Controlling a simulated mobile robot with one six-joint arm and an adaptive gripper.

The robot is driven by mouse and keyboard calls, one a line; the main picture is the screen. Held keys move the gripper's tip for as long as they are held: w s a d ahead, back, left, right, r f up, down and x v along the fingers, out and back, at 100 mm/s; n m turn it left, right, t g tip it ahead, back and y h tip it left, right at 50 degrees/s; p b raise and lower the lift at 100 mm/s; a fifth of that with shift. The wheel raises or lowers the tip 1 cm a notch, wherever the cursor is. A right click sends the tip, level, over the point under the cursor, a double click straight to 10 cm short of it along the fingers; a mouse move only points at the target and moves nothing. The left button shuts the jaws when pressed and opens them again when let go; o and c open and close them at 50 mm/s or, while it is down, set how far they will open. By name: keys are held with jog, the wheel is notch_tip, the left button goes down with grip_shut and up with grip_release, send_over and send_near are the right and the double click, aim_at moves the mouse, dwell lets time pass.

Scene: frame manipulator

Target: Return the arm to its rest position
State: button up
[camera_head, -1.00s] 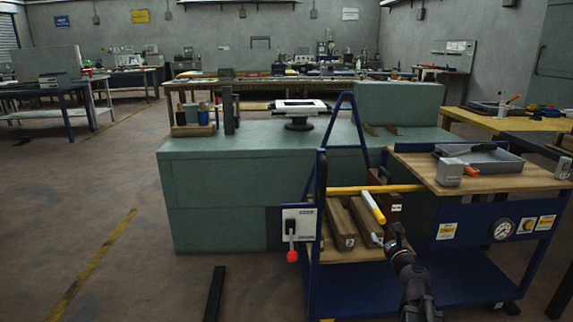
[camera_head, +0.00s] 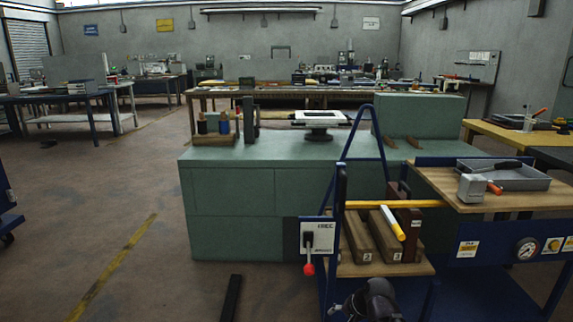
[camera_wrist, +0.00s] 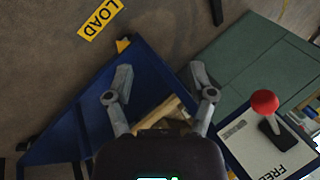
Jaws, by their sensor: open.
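My gripper (camera_wrist: 160,84) is open and empty in the wrist view, its two grey fingers spread apart. In the head view my dark arm (camera_head: 374,302) is low at the bottom, in front of the blue cart's lower part. The gripper's fingers there (camera_head: 337,309) are small and hard to make out. The wrist view looks down past the fingers at a blue surface and a pale wooden piece (camera_wrist: 158,116) farther off. I cannot tell exactly how far they are from the fingers.
The blue cart (camera_head: 467,278) holds wooden blocks (camera_head: 358,237), a yellow bar (camera_head: 372,204) and a grey tray (camera_head: 520,178). A red-knobbed lever panel (camera_head: 318,237) is on its left, also in the wrist view (camera_wrist: 264,140). A green bench (camera_head: 236,212) stands behind. Floor at left is open.

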jog(key=s+d+f+n+g+h, duration=0.2)
jog(key=s+n+g+h, duration=0.2)
jog(key=s+n, duration=0.25)
notch_tip(320, 180, up, 38)
jog(key=p, duration=3.8)
jog(key=shift+s+a, duration=0.15)
jog(key=shift+s, duration=0.05)
jog(key=shift+m, duration=0.25)
jog(key=shift+c, duration=1)
